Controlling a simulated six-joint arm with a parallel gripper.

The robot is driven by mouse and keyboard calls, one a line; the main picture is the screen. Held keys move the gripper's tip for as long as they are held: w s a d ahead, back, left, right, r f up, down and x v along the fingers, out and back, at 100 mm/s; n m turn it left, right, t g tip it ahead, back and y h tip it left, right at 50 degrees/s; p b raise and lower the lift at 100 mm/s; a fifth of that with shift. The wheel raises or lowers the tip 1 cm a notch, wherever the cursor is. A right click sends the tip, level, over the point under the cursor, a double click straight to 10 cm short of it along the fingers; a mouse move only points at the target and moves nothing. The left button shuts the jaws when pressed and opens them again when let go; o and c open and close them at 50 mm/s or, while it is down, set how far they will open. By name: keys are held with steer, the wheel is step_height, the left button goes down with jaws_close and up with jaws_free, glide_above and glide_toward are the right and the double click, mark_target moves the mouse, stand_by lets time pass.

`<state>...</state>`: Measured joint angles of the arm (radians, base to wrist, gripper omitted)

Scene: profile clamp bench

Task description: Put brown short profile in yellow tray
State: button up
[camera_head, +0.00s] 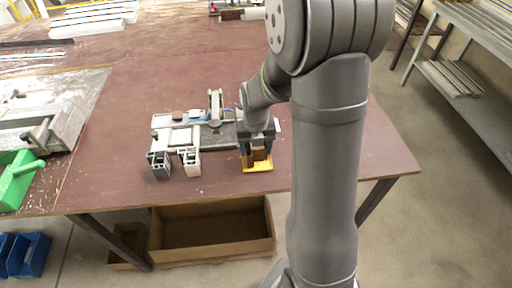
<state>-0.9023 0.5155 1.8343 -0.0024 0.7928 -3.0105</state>
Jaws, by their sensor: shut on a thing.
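My gripper (257,148) points down near the front edge of the brown-red table, right of the clamp fixture. It is shut on the brown short profile (259,156), which shows small between the fingers. The yellow tray (258,168) lies right under it, and its front edge is visible. The gripper hides the back of the tray. I cannot tell whether the profile touches the tray floor or hangs just above it.
A clamp fixture (180,133) stands left of my gripper. A dark grey profile (158,165) and a white profile (190,160) stick out at its front. A green tool (18,180) lies at the far left. The table's middle (170,75) is clear.

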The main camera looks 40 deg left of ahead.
steer(key=o, duration=1)
steer(key=shift+f, duration=0.15)
step_height(320, 180, up, 12)
steer(key=shift+r, duration=0.2)
step_height(320, 180, down, 12)
steer(key=shift+f, duration=0.15)
step_height(320, 180, up, 2)
steer(key=shift+r, duration=0.95)
